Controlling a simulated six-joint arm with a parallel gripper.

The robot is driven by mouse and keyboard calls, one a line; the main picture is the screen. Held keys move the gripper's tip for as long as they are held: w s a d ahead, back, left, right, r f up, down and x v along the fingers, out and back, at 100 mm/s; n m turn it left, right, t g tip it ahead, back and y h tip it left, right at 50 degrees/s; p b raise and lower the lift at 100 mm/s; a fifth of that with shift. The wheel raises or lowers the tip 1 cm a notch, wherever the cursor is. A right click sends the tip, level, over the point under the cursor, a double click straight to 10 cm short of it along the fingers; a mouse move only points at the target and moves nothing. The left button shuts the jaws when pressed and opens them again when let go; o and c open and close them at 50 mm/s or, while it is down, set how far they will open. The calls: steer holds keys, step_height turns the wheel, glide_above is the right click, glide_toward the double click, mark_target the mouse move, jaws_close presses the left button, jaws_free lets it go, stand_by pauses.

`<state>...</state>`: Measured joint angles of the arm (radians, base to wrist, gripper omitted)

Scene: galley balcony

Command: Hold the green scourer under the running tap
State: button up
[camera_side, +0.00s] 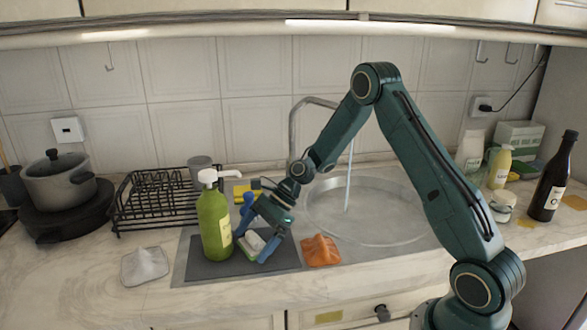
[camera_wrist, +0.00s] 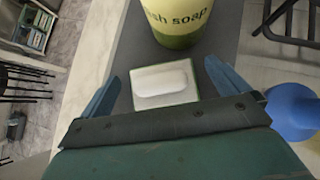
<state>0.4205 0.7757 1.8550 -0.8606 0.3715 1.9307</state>
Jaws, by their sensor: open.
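The green scourer (camera_side: 254,240) lies on the dark mat, a small block with a pale whitish top and green edges. In the wrist view the scourer (camera_wrist: 166,84) sits between the two blue fingers, with a gap on each side. My gripper (camera_side: 252,247) points down at it, open, and the wrist view shows the gripper (camera_wrist: 163,72) empty. The silver tap (camera_side: 293,130) arches over the round sink (camera_side: 385,222), and a stream of water (camera_side: 349,175) falls from it into the basin, right of my gripper.
A green soap bottle (camera_side: 214,225) stands close left of my gripper. An orange cloth (camera_side: 320,250) lies to the right, a grey cloth (camera_side: 145,265) to the left. A yellow sponge (camera_side: 243,193) and black dish rack (camera_side: 155,203) are behind. A blue round object (camera_wrist: 292,112) shows beside my gripper.

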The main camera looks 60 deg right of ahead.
mark_target(253, 236)
steer(key=shift+a+f, duration=0.1)
stand_by(0.4)
steer(key=c, duration=1.1)
steer(key=shift+r, duration=0.95)
steer(key=shift+a+r, duration=0.1)
steer(key=shift+r, duration=0.85)
steer(key=s+a, duration=1.2)
steer(key=shift+s+a+f, duration=0.1)
steer(key=shift+s+a, duration=0.2)
steer(key=shift+s, duration=0.05)
